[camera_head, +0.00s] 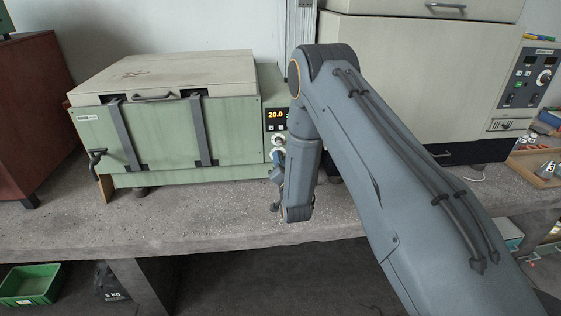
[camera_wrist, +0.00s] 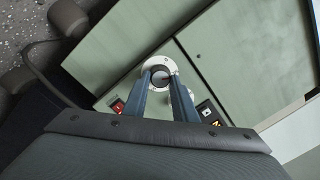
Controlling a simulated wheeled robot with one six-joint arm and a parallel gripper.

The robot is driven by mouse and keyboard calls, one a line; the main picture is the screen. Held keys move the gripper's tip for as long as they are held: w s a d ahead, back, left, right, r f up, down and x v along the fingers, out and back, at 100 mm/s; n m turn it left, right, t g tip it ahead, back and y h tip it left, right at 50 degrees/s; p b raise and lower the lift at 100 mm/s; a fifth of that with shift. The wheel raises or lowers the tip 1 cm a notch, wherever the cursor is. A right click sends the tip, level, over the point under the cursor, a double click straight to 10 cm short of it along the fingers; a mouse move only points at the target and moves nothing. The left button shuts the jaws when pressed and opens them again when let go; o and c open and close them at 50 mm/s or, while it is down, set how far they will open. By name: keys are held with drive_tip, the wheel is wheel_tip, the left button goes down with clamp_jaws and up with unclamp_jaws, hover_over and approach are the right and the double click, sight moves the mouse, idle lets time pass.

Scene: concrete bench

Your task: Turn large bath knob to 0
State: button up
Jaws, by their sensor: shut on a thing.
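The green bath (camera_head: 165,135) stands on the bench at left in the head view. The large bath knob (camera_head: 278,154) sits lower on the panel, partly covered by my gripper (camera_head: 277,168). In the wrist view, the large knob (camera_wrist: 159,73) has a pale round dial ring around a dark centre. My gripper (camera_wrist: 160,78) is shut on this knob, one finger on each side. The knob's pointer and scale marks are too small to read.
A red switch (camera_wrist: 118,107) lies beside the dial in the wrist view. A large beige oven (camera_head: 420,75) stands to the right, close behind my arm. A wooden tray (camera_head: 540,165) lies at far right. The bench front (camera_head: 180,220) is clear.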

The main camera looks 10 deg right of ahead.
drive_tip(key=shift+n, duration=0.4)
drive_tip(key=n+b, duration=0.2)
drive_tip(key=n, duration=0.3)
drive_tip(key=n+b, duration=0.3)
drive_tip(key=n, duration=0.2)
drive_tip(key=shift+a+r+n+g+h, duration=0.1)
drive_tip(key=shift+a+n+g+h, duration=0.05)
drive_tip(key=shift+n+g+h, duration=0.15)
idle(0.5)
drive_tip(key=o, duration=1)
drive_tip(key=shift+o, duration=0.2)
drive_tip(key=shift+s, duration=0.1)
drive_tip(key=s+b, duration=0.2)
drive_tip(key=s, duration=0.5)
drive_tip(key=shift+s+r, duration=0.25)
drive_tip(key=shift+s, duration=0.05)
